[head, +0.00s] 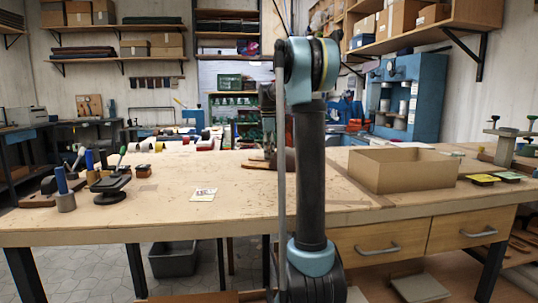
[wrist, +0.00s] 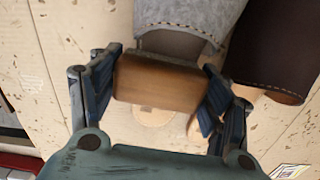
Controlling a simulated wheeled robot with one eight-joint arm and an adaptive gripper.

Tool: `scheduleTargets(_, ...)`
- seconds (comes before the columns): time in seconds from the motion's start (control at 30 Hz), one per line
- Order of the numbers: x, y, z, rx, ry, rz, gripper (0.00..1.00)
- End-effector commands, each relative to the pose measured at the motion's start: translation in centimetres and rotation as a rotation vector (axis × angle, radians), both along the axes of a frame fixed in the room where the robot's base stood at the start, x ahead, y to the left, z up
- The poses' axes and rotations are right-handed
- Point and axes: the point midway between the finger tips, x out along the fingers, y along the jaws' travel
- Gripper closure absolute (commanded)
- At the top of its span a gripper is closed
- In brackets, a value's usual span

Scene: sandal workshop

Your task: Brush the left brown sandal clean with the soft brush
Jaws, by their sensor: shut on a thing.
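In the wrist view, my gripper (wrist: 160,90) is shut on a brown wooden block (wrist: 158,85), which looks like the soft brush. A grey part of it (wrist: 175,43) reaches toward a grey, stitched strap (wrist: 190,18); I cannot tell whether they touch. A dark brown stitched strap (wrist: 277,50) lies to the right, its edge tan. Which strap belongs to the left sandal is unclear. The gripper's fingertips are hidden there.
A small card (head: 203,194) lies near the front. The middle-left bench is mostly clear.

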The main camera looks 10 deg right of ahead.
Motion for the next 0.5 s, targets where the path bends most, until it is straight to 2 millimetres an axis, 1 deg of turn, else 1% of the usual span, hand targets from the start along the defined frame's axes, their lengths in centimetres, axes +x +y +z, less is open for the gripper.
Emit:
scheduleTargets(0.2, 0.80, -0.13, -0.01, 0.000, 0.000, 0.000, 0.54)
scheduleTargets(0.5, 0.83, -0.14, -0.03, 0.000, 0.000, 0.000, 0.54)
